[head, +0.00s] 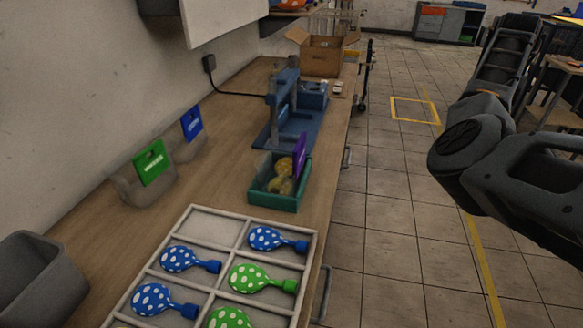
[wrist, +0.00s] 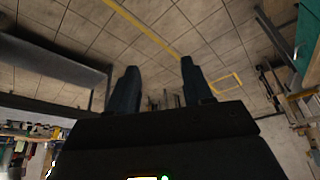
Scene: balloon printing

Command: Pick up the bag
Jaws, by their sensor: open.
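No bag is plainly recognisable. A small teal box (head: 276,203) on the workbench holds yellow round items (head: 282,180) with an upright purple card (head: 299,156) beside them; I cannot tell whether these are a bag. My gripper (wrist: 158,66) shows in the wrist view with its two dark fingers apart and nothing between them. It points over the tiled floor, away from the bench. In the head view only part of my arm shows, at the right; the fingers are out of frame.
A divided tray (head: 213,211) of blue and green dotted balloons is nearest on the workbench (head: 225,125). A blue press (head: 286,115) and an open cardboard box (head: 322,55) stand behind the teal box.

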